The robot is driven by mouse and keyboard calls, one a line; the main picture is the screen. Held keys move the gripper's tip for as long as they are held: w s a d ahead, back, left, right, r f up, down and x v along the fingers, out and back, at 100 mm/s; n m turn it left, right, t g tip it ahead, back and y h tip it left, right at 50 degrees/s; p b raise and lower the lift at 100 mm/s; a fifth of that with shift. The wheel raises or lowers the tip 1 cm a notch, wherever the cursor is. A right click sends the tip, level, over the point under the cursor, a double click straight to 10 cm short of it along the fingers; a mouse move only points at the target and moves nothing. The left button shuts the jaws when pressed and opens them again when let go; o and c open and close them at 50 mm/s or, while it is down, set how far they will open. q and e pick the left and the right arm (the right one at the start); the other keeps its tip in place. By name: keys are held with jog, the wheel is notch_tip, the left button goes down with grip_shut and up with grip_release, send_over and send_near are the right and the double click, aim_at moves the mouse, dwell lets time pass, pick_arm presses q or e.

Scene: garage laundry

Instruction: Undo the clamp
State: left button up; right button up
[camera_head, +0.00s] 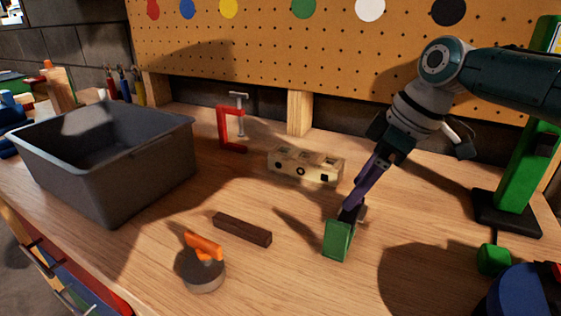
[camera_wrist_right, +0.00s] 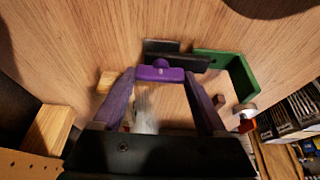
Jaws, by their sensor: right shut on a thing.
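My right gripper (camera_head: 350,207) reaches down over the middle right of the bench. In the right wrist view its two purple fingers (camera_wrist_right: 164,85) are shut on a purple crosspiece (camera_wrist_right: 160,72). A black bar (camera_wrist_right: 165,47) and a green angled bracket (camera_wrist_right: 245,75) show right beyond the crosspiece; they look like parts of one clamp-like piece. In the head view the green part (camera_head: 338,240) sits just under the fingertips; I cannot tell if it touches the bench. A red C-clamp (camera_head: 223,130) with a grey screw stands upright at the back, apart from the gripper. My left gripper is out of view.
A grey bin (camera_head: 150,175) stands at the left. A pale block with holes (camera_head: 306,165), a dark wooden bar (camera_head: 242,229) and a grey puck with an orange handle (camera_head: 203,272) lie mid-bench. A green stand (camera_head: 520,190) is at the right, and a pegboard (camera_head: 330,50) closes the back.

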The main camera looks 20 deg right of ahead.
jog(key=shift+s+d+f, duration=0.15)
jog(key=shift+d+f, duration=0.05)
jog(key=shift+f, duration=0.05)
jog(key=o, duration=1.1)
jog(key=shift+o, duration=1)
jog(key=shift+r, duration=0.1)
jog(key=shift+a, duration=0.1)
jog(key=shift+r, duration=0.3)
jog(key=p+v, duration=0.1)
jog(key=v, duration=0.8)
jog(key=shift+p, duration=0.3)
jog(key=shift+r, duration=0.15)
